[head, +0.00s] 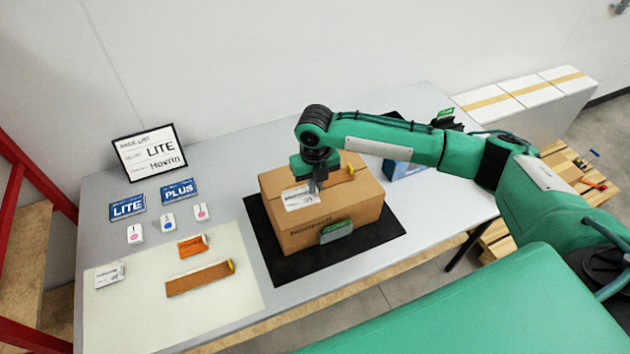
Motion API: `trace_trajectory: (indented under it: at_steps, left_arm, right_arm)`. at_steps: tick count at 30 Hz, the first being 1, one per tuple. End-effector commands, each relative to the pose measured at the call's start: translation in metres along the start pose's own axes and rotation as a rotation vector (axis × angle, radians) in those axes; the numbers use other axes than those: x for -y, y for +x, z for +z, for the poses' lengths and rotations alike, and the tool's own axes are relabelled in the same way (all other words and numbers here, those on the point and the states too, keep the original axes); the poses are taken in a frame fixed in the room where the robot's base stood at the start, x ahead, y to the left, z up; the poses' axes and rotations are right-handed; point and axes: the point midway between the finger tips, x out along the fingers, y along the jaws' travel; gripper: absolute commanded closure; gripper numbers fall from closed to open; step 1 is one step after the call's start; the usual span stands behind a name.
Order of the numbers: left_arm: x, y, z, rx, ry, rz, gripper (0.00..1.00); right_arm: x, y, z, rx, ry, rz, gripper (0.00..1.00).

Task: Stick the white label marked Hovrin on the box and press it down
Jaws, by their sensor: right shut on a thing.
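The brown cardboard box (345,202) stands closed on a black mat (265,240), with printing and a green-and-grey patch on its front. A white label (300,198) with dark print is at the left part of the box top; its print is too small to read surely. My right gripper (317,188) points down over the box top, shut on the label's right edge. I cannot tell whether the label lies flat on the cardboard or just above it. Another white label (109,275) lies on the cream mat at the left, its name also unclear. My left gripper is out of view.
A framed pack list (150,160) reading LITE and Hovrin stands at the back left. LITE (127,207) and PLUS (179,190) cards, several small tags, an orange piece (193,245) and a brown strip (200,278) lie left of the box. A blue item (405,169) sits behind it.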

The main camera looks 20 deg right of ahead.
Motion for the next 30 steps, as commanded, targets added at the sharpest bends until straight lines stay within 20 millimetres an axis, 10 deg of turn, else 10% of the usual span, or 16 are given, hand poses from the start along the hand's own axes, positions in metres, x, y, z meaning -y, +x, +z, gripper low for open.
trace_trajectory:
  at_steps: [30]
  left_arm:
    - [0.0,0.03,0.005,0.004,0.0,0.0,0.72]
  right_arm:
    - [0.0,0.046,0.001,0.0,-0.034,0.0,1.0]
